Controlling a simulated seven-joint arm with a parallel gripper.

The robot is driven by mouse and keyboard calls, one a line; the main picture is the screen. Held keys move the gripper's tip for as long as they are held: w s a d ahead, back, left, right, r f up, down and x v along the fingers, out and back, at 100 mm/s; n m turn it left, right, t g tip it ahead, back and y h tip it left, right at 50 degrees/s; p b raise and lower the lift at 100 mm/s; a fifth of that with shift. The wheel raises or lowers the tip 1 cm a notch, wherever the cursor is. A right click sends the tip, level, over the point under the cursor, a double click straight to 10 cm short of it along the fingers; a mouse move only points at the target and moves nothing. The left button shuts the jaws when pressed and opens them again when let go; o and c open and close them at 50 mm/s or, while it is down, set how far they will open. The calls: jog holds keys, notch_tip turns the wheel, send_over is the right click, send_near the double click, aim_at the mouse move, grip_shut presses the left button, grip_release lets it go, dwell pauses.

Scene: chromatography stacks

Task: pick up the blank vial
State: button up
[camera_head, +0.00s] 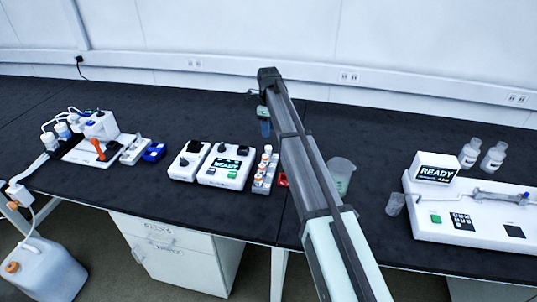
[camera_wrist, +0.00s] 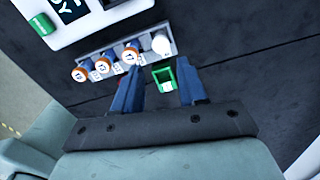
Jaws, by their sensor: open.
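A small grey rack (camera_wrist: 84,62) holds a row of vials, several with orange caps (camera_wrist: 103,63) and printed tops too small to read surely. At its right end in the wrist view stands a vial with a plain white top (camera_wrist: 161,44), which looks like the blank one. In the head view the rack (camera_head: 256,190) stands right of a white device, the white top (camera_head: 268,149) at its far end. My gripper (camera_wrist: 159,66) is open, its blue fingers apart and empty, near the rack's white-topped end. In the head view it (camera_head: 265,124) hangs beyond the rack.
A small green-edged square holder (camera_wrist: 163,78) shows between my fingers. A white device with a screen (camera_head: 228,166) stands left of the rack. A clear beaker (camera_head: 341,175) stands right of my arm. The dark bench behind the devices is largely clear.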

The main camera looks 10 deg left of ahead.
aim_at(268, 147)
notch_tip(268, 147, down, 10)
dwell(0.6)
jog(key=shift+c, duration=0.3)
grip_shut()
jog(key=shift+r, duration=0.1)
